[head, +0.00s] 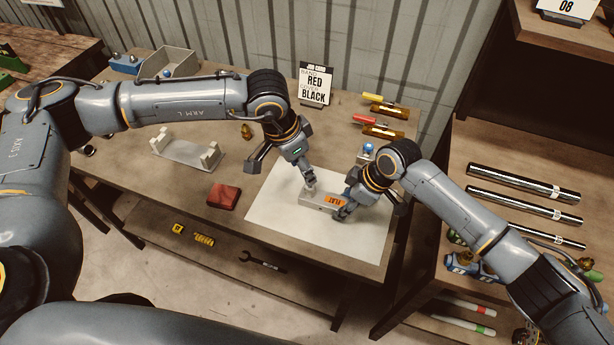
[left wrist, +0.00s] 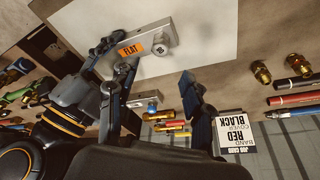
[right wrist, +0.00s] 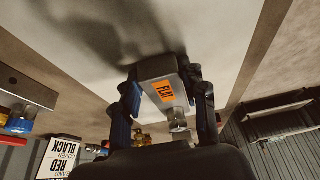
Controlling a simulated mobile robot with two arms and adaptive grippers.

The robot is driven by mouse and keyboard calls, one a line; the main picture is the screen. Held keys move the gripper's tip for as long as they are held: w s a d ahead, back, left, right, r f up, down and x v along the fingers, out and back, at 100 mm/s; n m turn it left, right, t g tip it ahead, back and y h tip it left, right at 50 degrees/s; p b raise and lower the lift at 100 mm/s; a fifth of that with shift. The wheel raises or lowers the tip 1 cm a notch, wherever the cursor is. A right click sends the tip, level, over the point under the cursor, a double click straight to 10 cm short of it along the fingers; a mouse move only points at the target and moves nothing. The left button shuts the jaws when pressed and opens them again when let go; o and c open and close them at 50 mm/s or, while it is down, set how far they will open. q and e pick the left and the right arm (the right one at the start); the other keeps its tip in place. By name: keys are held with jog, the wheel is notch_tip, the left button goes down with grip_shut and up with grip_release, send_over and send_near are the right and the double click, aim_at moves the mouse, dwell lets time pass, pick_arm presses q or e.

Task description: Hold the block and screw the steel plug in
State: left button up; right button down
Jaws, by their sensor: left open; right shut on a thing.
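The grey metal block (head: 316,199) with an orange FLAT label is over the white sheet (head: 276,224). My right gripper (head: 343,207) is shut on the block, with one finger on each side in the right wrist view (right wrist: 164,88). The steel plug (right wrist: 177,121) is a short bright cylinder at one end of the block. It also shows in the left wrist view (left wrist: 161,54); how deep it sits cannot be told. My left gripper (head: 309,184) is open just above the plug's end of the block. In the left wrist view its fingers are apart, with the plug beyond their tips.
A grey cradle (head: 187,150) and a dark red pad (head: 223,196) lie left of the sheet. A job card (head: 315,85) stands at the back. Brass pieces and coloured tools (head: 380,120) lie at the back right. The front of the sheet is clear.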

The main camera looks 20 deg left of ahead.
pick_arm(q)
jog(key=v, duration=0.3)
jog(key=shift+s+a+r, duration=0.1)
jog(key=shift+s+r, duration=0.05)
jog(key=shift+r, duration=0.15)
pick_arm(e)
jog(key=c, duration=0.7)
grip_release()
jog(key=shift+o, duration=0.2)
